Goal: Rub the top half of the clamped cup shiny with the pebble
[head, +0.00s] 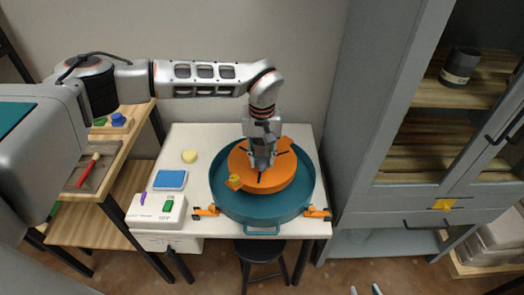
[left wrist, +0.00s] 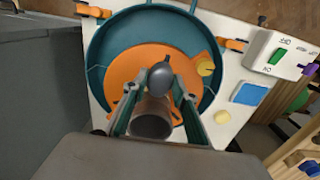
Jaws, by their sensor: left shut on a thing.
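My left gripper (head: 263,165) reaches down over the orange wheel disc (head: 283,178). In the left wrist view its two fingers converge on the pebble (left wrist: 160,75), a smooth dark grey oval, and are shut on it. The clamped cup (left wrist: 151,122), brownish grey with a dark mouth towards the camera, stands between the fingers in that view, close by the pebble. I cannot tell whether pebble and cup touch. In the head view the gripper largely hides both. Dark clamp bars lie on the disc around the cup. My right gripper is not in view.
A teal basin (head: 225,196) surrounds the disc. A yellow knob (head: 234,181) sits at its front left. A control box (head: 157,210) with a green switch, a blue sponge (head: 170,180) and a yellow sponge (head: 190,156) are on the left. A grey cabinet (head: 385,120) stands right.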

